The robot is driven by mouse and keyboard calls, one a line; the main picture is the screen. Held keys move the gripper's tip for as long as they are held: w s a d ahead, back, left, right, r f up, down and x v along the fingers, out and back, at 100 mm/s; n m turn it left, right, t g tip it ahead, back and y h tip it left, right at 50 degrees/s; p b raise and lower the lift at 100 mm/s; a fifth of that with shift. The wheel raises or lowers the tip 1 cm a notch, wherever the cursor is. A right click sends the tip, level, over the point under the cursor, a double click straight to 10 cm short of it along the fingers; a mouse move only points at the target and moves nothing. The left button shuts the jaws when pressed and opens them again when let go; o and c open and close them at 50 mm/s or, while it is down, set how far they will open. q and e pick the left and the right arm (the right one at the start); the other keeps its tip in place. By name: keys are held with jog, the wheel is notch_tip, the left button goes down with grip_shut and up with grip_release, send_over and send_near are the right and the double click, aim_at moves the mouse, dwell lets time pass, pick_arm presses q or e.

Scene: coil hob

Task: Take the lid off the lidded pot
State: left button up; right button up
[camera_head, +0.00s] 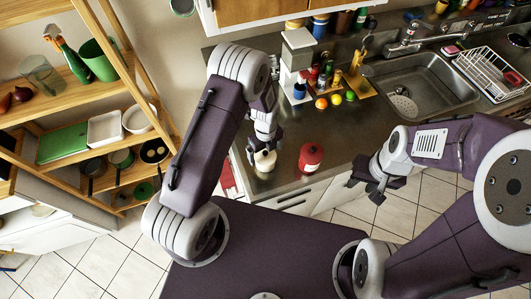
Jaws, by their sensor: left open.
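A small cream round pot (265,161) stands near the front left of the steel counter. It is partly covered by my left gripper (262,143), which points down at its top with fingers open. I cannot tell if the fingers touch it. A red lidded container (310,156) with a knob-like top stands just right of it, upright and apart from the gripper. I cannot tell for certain which of the two is the lidded pot. My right gripper (366,189) is open and empty in front of the counter, right of the red container.
The counter (350,130) is clear right of the red container. Behind stand a coffee machine (296,60), a tray of jars and fruit, and a sink (420,85) with a dish rack (490,70). A wooden shelf (85,100) with dishes stands at the left.

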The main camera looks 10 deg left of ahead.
pick_arm(q)
jog(key=shift+w+f, duration=0.1)
jog(key=shift+f, duration=0.35)
jog(key=shift+r, duration=0.1)
jog(key=c, duration=1.3)
jog(key=shift+c, duration=0.2)
